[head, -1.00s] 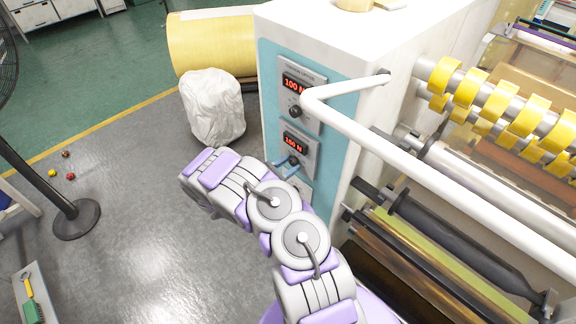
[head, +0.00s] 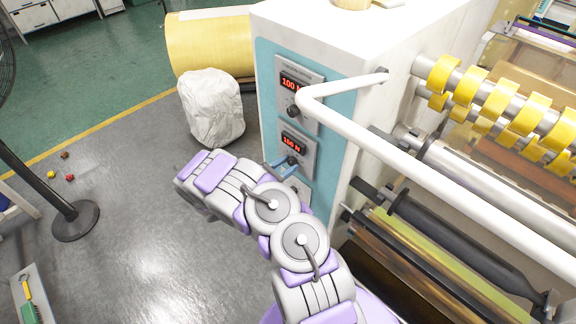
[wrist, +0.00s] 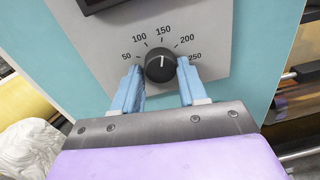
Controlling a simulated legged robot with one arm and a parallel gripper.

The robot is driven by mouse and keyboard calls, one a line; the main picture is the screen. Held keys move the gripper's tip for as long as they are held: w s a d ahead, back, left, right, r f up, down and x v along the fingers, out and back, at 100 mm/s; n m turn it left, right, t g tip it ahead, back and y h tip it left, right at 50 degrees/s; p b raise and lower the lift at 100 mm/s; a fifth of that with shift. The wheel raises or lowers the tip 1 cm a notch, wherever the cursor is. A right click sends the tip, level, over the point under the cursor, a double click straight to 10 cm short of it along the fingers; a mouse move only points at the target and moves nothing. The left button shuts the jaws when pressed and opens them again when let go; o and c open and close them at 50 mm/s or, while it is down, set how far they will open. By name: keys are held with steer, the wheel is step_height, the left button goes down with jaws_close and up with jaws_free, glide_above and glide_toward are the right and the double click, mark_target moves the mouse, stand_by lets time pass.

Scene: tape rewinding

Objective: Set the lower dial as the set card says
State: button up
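The lower dial (wrist: 160,66) is a round black knob on a grey panel, with a scale marked from 50 to 250. Its white pointer line points roughly up, towards the 150 mark. My gripper (wrist: 160,77) is open, with one blue finger on each side of the dial. Small gaps seem to remain between fingers and knob. In the head view, my gripper (head: 283,167) is at the lower panel, partly over the knob. The lower display (head: 292,143) shows red digits that look like 100 N. I cannot make out a set card.
An upper panel with its own black dial (head: 293,111) and red display (head: 289,83) sits above. A white bar (head: 400,145) sticks out from the machine (head: 345,45), right of the panels. A white bag (head: 212,108) and a yellow roll (head: 210,45) stand to the left.

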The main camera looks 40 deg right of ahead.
steer(key=o, duration=0.3)
steer(key=shift+a+r, duration=0.1)
steer(key=shift+a, duration=0.25)
steer(key=shift+o, duration=0.2)
steer(key=shift+d, duration=0.1)
steer(key=a+p, duration=0.1)
steer(key=a, duration=1.6)
steer(key=shift+s+a, duration=0.15)
steer(key=shift+a, duration=0.15)
steer(key=shift+a, duration=0.1)
